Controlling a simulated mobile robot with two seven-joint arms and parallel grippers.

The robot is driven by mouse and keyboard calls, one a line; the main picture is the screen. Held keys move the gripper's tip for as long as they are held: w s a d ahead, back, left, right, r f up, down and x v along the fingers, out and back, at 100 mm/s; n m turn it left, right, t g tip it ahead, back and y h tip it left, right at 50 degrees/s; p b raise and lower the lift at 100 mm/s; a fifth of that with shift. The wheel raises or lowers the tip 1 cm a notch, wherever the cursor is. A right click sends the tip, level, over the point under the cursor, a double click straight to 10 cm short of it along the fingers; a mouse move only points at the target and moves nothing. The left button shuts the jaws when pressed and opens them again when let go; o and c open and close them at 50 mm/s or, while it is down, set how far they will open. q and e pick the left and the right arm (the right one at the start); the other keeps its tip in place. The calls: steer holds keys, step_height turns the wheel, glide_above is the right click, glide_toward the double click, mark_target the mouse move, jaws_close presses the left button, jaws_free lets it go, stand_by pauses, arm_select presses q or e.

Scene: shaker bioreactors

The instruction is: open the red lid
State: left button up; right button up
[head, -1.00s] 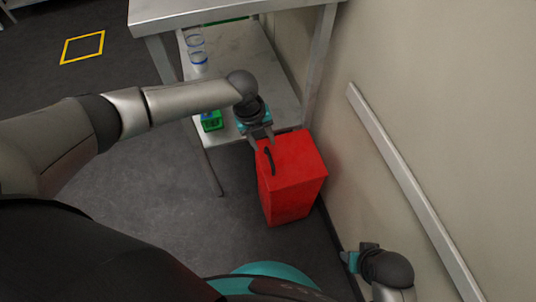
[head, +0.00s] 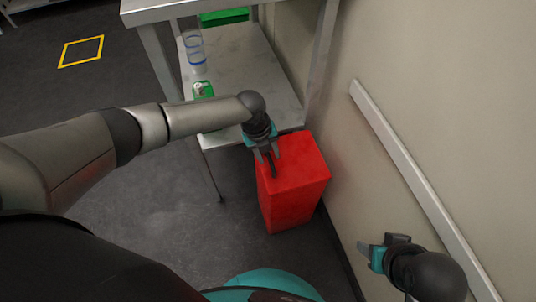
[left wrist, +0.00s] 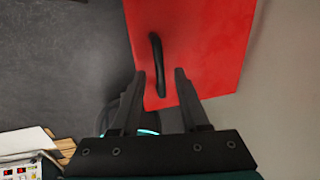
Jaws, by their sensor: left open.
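The red lid (head: 305,158) is the flat top of a red box (head: 292,207) on the floor, and it lies closed. A dark curved handle (left wrist: 157,62) sits on the lid in the left wrist view. My left gripper (head: 267,159) is open over the lid at the handle and partly hides it in the head view. In the left wrist view the near end of the handle shows between the open fingertips (left wrist: 160,72); I cannot tell whether they touch it. My right gripper (head: 363,248) is at the lower right, away from the box; its opening is unclear.
A metal table (head: 165,12) with a lower shelf (head: 265,80) stands behind the box. Blue-ringed clear containers (head: 194,50) and a green item (head: 203,89) are on the shelf. A wall with a rail (head: 400,155) runs close along the right. Open floor lies left.

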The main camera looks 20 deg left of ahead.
arm_select(q)
jaws_close()
stand_by(0.4)
stand_by(1.1)
